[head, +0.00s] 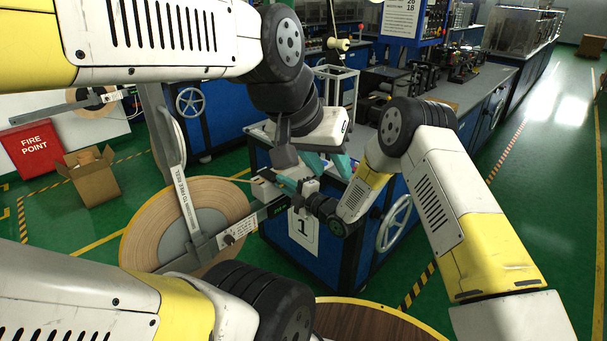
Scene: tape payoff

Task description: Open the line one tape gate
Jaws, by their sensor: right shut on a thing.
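The line one station is a blue cabinet with a white "1" plate (303,231). Beside it stands a large tan tape reel (150,232), with a grey lever (188,205) lettered "TO FREE REEL" across its face. Tape runs from the reel to a small pale block (262,188) at the cabinet's corner, apparently the gate. My right gripper (283,184) reaches in from the right and is shut on a small part at this block, mostly hidden by its fingers.
A grey bracket arm (225,238) crosses the reel's lower right. A handwheel (394,223) is on the cabinet's right side. A cardboard box (93,181) and red fire point sign (38,147) stand left.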

